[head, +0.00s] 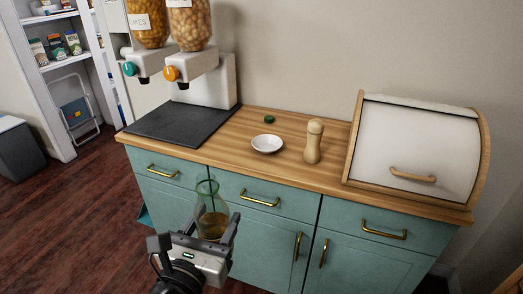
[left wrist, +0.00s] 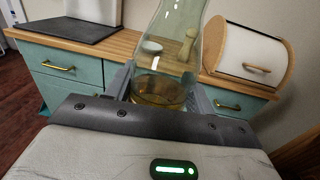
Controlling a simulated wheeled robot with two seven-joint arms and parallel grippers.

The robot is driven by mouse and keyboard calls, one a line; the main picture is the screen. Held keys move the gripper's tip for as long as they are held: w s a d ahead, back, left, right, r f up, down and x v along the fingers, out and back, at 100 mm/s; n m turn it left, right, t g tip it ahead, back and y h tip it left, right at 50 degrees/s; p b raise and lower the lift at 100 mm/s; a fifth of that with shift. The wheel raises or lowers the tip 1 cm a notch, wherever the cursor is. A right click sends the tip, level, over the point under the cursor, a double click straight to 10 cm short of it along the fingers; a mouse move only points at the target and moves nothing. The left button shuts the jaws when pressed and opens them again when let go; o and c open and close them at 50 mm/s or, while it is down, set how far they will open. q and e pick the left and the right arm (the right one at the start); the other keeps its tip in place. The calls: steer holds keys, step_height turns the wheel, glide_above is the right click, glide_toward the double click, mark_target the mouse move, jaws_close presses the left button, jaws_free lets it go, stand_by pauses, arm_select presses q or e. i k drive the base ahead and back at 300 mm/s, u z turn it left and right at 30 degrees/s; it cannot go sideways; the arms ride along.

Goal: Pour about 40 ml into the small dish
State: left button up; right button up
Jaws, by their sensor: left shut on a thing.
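A small white dish (head: 267,144) sits on the wooden counter, left of a wooden pepper mill (head: 314,141). It shows behind glass in the left wrist view (left wrist: 152,47). My left gripper (head: 207,236) is shut on a clear glass bottle (head: 208,197) with a green-tinted neck and amber liquid in its bottom. The bottle is upright, in front of the cabinet fronts and apart from the dish. In the left wrist view the bottle (left wrist: 172,50) stands between the fingers, the liquid (left wrist: 158,91) level and low. My right gripper is not in view.
A bread box (head: 415,145) stands at the counter's right end. Two dispensers (head: 172,60) stand over a dark mat (head: 183,124) at the left. A small green cap (head: 269,119) lies behind the dish. The wooden counter (head: 225,150) is clear in front of it.

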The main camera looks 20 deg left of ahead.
mark_target(266, 144)
steer(key=u, duration=1.75)
steer(key=i, duration=1.4)
steer(key=z, duration=3.05)
steer(key=i, duration=0.5)
steer(key=u, duration=0.1)
